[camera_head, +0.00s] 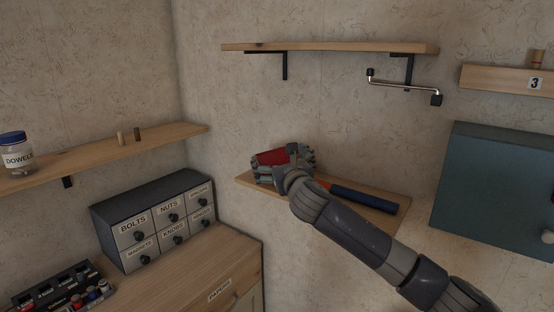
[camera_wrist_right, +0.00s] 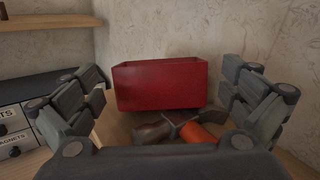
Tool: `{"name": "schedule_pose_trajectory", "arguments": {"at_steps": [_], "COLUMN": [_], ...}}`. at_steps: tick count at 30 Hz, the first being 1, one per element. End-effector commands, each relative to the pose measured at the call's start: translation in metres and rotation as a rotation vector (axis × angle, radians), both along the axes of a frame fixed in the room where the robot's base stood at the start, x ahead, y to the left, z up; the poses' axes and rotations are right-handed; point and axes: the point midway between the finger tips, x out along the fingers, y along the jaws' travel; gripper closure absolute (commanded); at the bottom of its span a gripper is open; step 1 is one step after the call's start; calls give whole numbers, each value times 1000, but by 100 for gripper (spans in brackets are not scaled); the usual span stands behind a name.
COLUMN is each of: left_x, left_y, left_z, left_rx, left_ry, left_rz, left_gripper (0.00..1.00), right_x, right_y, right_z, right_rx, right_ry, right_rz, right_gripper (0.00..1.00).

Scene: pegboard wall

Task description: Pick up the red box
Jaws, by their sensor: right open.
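The red box (camera_head: 268,157) sits at the left end of a small wooden shelf (camera_head: 372,211) on the wall, partly hidden behind my gripper in the head view. In the right wrist view the red box (camera_wrist_right: 160,85) is straight ahead, upright, between the fingers. My right gripper (camera_head: 284,163) is open, one finger on each side of the box, with visible gaps. It also shows in the right wrist view (camera_wrist_right: 168,100). My left gripper is not in view.
A tool with a dark blue handle (camera_head: 364,199) and an orange part (camera_wrist_right: 196,133) lies on the same shelf, close in front of the box. A higher shelf (camera_head: 330,46) is above. A labelled drawer unit (camera_head: 155,220) stands at left; a blue-grey cabinet (camera_head: 495,185) hangs at right.

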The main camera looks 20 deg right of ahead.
Motion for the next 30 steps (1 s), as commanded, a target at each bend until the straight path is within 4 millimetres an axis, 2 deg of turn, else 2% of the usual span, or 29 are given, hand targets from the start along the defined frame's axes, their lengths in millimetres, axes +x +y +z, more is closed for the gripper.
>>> {"name": "schedule_pose_trajectory", "arguments": {"at_steps": [1, 6, 16, 20, 21, 23, 24, 30], "left_x": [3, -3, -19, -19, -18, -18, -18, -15], "left_y": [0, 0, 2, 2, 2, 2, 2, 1], "left_z": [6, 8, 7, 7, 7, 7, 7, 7], "left_rx": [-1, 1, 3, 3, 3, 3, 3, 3], "left_ry": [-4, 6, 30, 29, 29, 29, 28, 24], "left_rz": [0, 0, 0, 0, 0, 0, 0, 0], "left_gripper": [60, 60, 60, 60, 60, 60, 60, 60], "right_x": [7, 21, 25, 24, 24, 24, 24, 24], "right_y": [1, 0, -1, -1, -1, -1, -1, -1], "right_z": [3, 2, 1, 1, 1, 1, 1, 1], "right_rx": [2, 1, 0, 0, 0, 0, 0, 0], "right_ry": [2, 1, 0, 0, 0, 1, 0, 0], "right_rz": [0, 0, 0, 0, 0, 0, 0, 0], "right_gripper": [0, 0, 0, 30, 34, 34, 38, 38]}}
